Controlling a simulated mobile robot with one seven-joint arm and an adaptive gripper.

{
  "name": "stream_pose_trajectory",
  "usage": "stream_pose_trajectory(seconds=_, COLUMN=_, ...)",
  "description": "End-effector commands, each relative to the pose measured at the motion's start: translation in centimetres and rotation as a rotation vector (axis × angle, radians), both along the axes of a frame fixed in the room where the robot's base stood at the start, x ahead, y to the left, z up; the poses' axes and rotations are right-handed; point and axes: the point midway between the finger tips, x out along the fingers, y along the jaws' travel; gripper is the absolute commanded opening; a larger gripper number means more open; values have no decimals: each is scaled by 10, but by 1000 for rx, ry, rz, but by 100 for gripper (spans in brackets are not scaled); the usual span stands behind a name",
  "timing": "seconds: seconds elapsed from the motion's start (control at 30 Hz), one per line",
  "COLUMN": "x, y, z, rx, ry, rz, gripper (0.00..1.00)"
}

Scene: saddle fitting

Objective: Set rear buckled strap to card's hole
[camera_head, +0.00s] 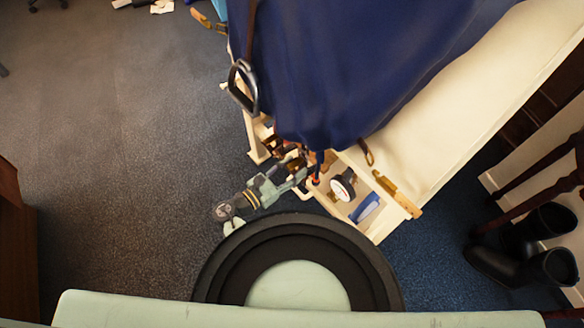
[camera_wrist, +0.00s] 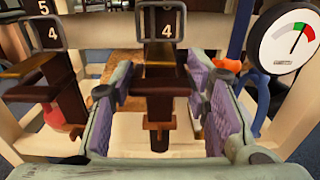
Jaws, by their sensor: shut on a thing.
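My gripper (camera_wrist: 163,92) has its two purple-padded fingers on either side of a dark brown strap (camera_wrist: 160,78) and is shut on it. Above this strap stands a dark frame (camera_wrist: 163,28) with a white 4. A plate with a 5 (camera_wrist: 42,7) shows partly at the top left corner. The strap's holes are too small to make out. In the head view my gripper (camera_head: 300,178) is at the stand's near end, beside the blue blanket (camera_head: 340,60); the strap is unclear there.
A round gauge (camera_wrist: 297,45) stands close right of my fingers; it also shows in the head view (camera_head: 343,187). Cream rails (camera_head: 410,205) surround this end. A stirrup (camera_head: 243,88) hangs left. Open carpet (camera_head: 120,150) lies left.

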Motion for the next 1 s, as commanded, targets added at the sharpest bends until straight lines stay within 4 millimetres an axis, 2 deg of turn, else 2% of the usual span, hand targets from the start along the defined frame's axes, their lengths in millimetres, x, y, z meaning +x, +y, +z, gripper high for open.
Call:
stream_pose_trajectory(seconds=0.2, x=0, y=0, z=0, rx=-1, ry=-2, rz=-1, gripper=0)
stream_pose_trajectory(seconds=0.23, x=0, y=0, z=0, rx=-1, ry=-2, rz=-1, gripper=44)
stream_pose_trajectory(seconds=0.5, x=0, y=0, z=-1, rx=-1, ry=-2, rz=0, gripper=62)
stream_pose_trajectory(seconds=0.83, x=-1, y=1, z=-1, rx=-1, ry=-1, rz=0, gripper=63)
stream_pose_trajectory(seconds=1.0, x=-12, y=14, z=-1, rx=0, ry=0, rz=3, gripper=63)
